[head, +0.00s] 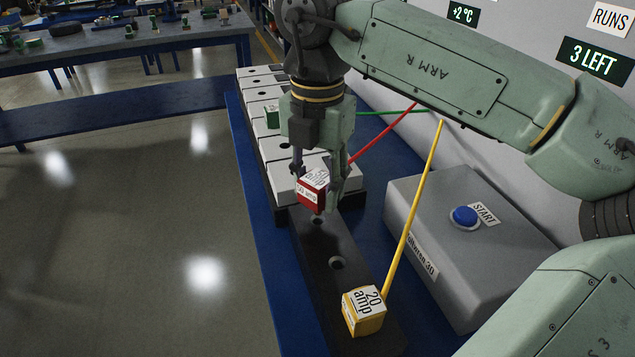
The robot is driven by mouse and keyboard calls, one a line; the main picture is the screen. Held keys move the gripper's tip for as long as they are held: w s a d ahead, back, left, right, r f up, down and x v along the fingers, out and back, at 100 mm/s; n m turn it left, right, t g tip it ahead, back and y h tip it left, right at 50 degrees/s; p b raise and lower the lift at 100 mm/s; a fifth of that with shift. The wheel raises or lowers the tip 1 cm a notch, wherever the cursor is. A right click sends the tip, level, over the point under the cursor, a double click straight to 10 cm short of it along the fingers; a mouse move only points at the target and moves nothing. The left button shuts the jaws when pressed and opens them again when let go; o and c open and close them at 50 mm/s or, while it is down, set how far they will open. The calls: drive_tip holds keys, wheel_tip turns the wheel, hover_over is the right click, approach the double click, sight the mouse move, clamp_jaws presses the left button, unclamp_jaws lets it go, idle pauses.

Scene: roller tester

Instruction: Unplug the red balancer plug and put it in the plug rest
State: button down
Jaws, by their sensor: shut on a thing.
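The red plug (311,198) is a small red block with a white "50 amp" label, and a red cable runs from it up to the right. My gripper (318,184) points down and is shut on it. The plug shows just behind a hole in the black strip (310,246), near the front end of the row of white balancer units (283,184). I cannot tell whether it hangs clear or touches something below. The strip has open round holes, and a yellow "20 amp" plug (364,312) sits at its near end. The strip looks like the plug rest.
A green plug (271,116) sits in a white unit farther back. A yellow cable (420,190) rises from the yellow plug, right of the strip. A grey box (450,270) with a blue START button (465,216) stands at the right. Open floor lies left of the blue bench.

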sight(318, 205)
drive_tip(key=shift+f, duration=0.25)
drive_tip(key=shift+f+b, duration=1.75)
drive_tip(key=shift+f, duration=0.1)
drive_tip(key=c, duration=1)
unclamp_jaws()
drive_tip(key=shift+o, duration=0.2)
